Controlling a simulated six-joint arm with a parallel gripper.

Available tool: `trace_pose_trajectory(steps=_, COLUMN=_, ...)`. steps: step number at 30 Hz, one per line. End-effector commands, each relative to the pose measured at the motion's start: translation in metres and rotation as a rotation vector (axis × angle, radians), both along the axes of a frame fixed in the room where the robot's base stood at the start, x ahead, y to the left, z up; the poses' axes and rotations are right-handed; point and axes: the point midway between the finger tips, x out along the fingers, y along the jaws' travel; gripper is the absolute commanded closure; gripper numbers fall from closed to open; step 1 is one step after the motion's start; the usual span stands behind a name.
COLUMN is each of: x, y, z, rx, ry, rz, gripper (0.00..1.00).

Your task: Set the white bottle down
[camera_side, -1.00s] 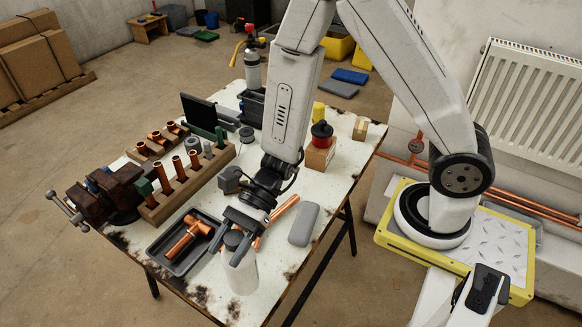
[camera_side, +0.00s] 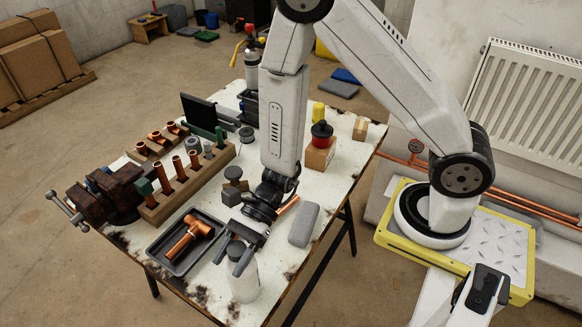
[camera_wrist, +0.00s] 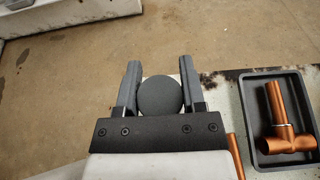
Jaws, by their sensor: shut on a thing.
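The white bottle (camera_side: 244,283) with a dark round cap is upright at the table's near end, in the side view. My gripper (camera_side: 232,258) points down over it, shut on it near the top, with a finger on each side. In the wrist view the dark cap (camera_wrist: 160,96) sits between my two fingers, and the white body is hidden below it. I cannot tell whether the bottle's base touches the table (camera_side: 203,292).
A dark tray (camera_side: 157,247) with a copper fitting (camera_side: 188,238) lies left of the bottle. A grey case (camera_side: 303,225) and a copper pipe lie behind it to the right. The table's front edge is close. A wooden rack (camera_side: 197,178) of copper pieces stands farther left.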

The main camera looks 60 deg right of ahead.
Motion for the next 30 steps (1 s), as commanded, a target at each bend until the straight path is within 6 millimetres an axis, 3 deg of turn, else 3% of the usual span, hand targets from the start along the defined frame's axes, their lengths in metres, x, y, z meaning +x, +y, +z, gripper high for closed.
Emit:
trace_pose_trajectory(steps=4, x=0.0, y=0.0, z=-0.002, rx=0.002, ry=-0.001, rz=0.0, gripper=1.0)
trace_pose_trajectory(steps=5, x=0.0, y=0.0, z=-0.003, rx=0.0, ry=0.0, rz=0.0, gripper=0.39)
trace_pose_trajectory(steps=7, x=0.0, y=0.0, z=-0.003, rx=0.0, ry=0.0, rz=0.0, gripper=0.17)
trace_pose_trajectory(steps=8, x=0.0, y=0.0, z=-0.003, rx=0.0, ry=0.0, rz=0.0, gripper=0.13)
trace_pose_trajectory(steps=23, x=0.0, y=0.0, z=0.001, rx=0.0, ry=0.0, rz=-0.001, gripper=0.13)
trace_pose_trajectory(steps=30, x=0.001, y=-0.018, z=0.008, rx=0.0, ry=0.0, rz=-0.004, gripper=0.13)
